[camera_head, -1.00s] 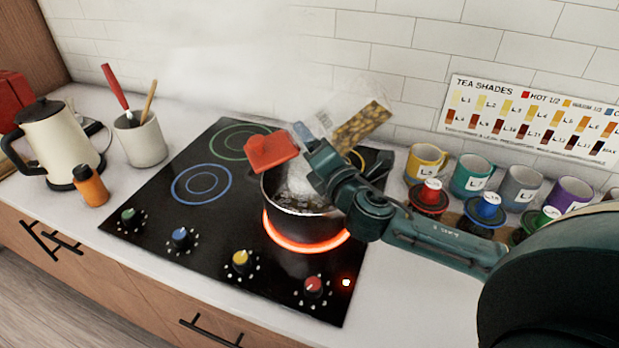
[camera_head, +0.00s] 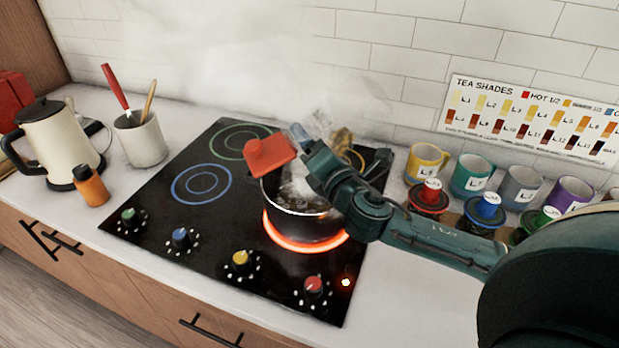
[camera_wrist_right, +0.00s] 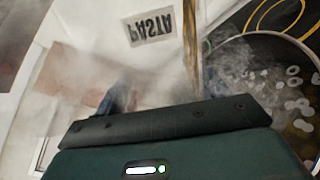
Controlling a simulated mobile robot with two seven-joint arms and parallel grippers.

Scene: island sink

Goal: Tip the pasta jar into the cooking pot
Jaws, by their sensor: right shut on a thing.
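The clear pasta jar (camera_head: 322,128) is tilted over the dark cooking pot (camera_head: 298,225), partly hidden by my gripper and steam. Brown pasta (camera_head: 343,140) shows inside it. In the right wrist view its PASTA label (camera_wrist_right: 150,24) appears upside down. My right gripper (camera_head: 308,150) is shut on the jar above the pot's back rim. The pot stands on a glowing burner, with pale bubbles inside, also seen in the right wrist view (camera_wrist_right: 292,95). I cannot tell whether any pasta is in the pot. My left gripper is not in view.
A red block-shaped piece (camera_head: 269,152) shows at the pot's upper left; its attachment is unclear. The cooktop (camera_head: 165,225) is clear on its left. Several mugs (camera_head: 426,162) and lidded containers (camera_head: 428,198) stand right. A kettle (camera_head: 62,140) and utensil crock (camera_head: 140,138) stand left.

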